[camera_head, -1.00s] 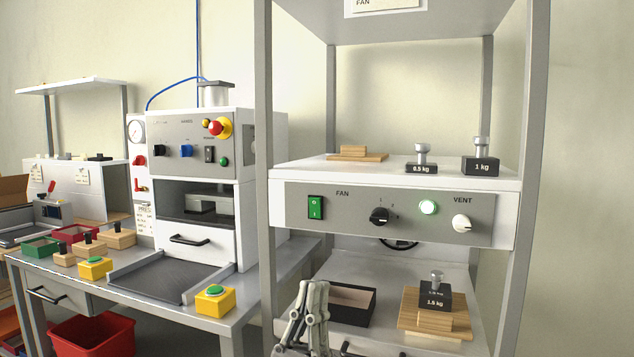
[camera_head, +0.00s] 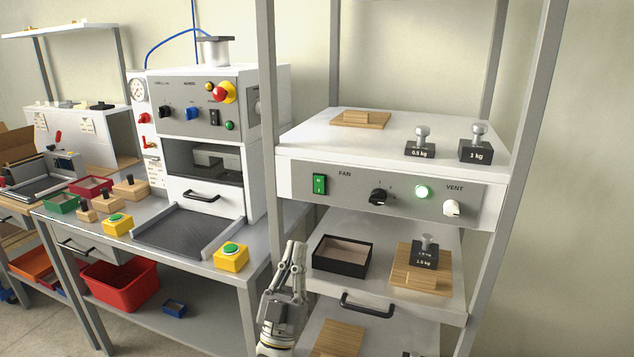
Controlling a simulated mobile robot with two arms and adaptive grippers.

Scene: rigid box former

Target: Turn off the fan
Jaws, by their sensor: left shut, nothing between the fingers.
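The fan panel (camera_head: 300,182) is on the front of the upper shelf of the rack at the right. On it are a green rocker switch (camera_head: 320,184) by the word FAN, a black knob (camera_head: 378,197), a lit green lamp (camera_head: 422,192) and a white VENT knob (camera_head: 451,208). My left gripper (camera_head: 297,246) points up, shut and empty, below the panel and a little left of the green switch. It is apart from the switch in the picture. My right gripper is not in view.
An open black box (camera_head: 342,256) and a wooden board (camera_head: 412,275) with a 1.5 kg weight (camera_head: 425,253) sit on the shelf below. Weights marked 0.5 kg (camera_head: 420,148) and 1 kg (camera_head: 476,150) stand on top. A press (camera_head: 205,130) stands left. A rack post (camera_head: 268,100) rises beside the panel.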

